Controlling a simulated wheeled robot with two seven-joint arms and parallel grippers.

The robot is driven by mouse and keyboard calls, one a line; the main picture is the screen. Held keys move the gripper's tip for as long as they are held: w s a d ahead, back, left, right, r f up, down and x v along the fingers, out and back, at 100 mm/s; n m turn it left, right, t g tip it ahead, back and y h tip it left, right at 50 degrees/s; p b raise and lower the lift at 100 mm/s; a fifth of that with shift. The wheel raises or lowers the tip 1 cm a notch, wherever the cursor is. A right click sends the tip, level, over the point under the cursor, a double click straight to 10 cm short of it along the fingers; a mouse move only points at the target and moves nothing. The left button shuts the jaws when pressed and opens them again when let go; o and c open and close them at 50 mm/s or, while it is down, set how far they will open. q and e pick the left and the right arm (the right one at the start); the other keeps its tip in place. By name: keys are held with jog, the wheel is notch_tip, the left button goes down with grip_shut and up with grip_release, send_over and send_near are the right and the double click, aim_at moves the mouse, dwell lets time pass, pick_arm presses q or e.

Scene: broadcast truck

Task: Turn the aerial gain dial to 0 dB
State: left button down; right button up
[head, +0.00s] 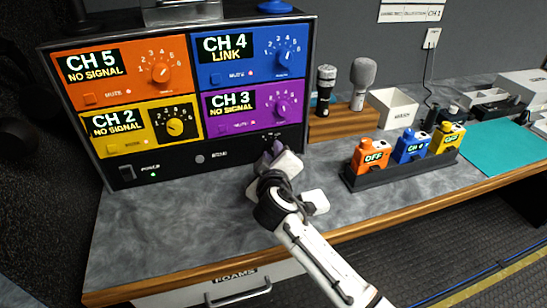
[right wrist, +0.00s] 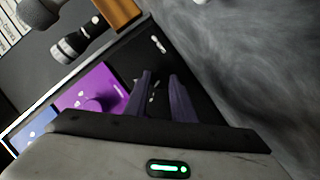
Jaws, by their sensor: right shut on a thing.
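The receiver rack (head: 152,178) has a black strip along its bottom front. My right gripper (head: 276,147) is at the right end of this strip, below the purple CH 3 module (head: 245,118). Its fingers are shut on what I take to be the aerial gain dial, which they hide, so its setting cannot be read. Small white markings show just above the fingers. In the right wrist view the two fingers (right wrist: 161,84) reach to the black panel (right wrist: 150,58), with some white marks around them. My left gripper is not in view.
CH 5, CH 4 and CH 2 modules have their own dials. Two microphones (head: 362,78) stand on a wooden block right of the rack. A black holder (head: 400,172) with orange, blue and yellow packs stands farther right. The grey counter (head: 180,225) in front is mostly clear.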

jog(key=shift+a+f+n+t+h+b, duration=0.15)
jog(key=shift+n+t+h+b, duration=0.15)
jog(key=shift+n+b, duration=0.3)
jog(key=shift+d+f+n+t+h+b, duration=0.1)
jog(key=shift+n+t+h+b, duration=0.15)
jog(key=shift+n+b, duration=0.35)
jog(key=o, duration=1.1)
jog(key=shift+c, duration=0.2)
jog(key=shift+r, duration=0.1)
jog(key=shift+s, duration=0.15)
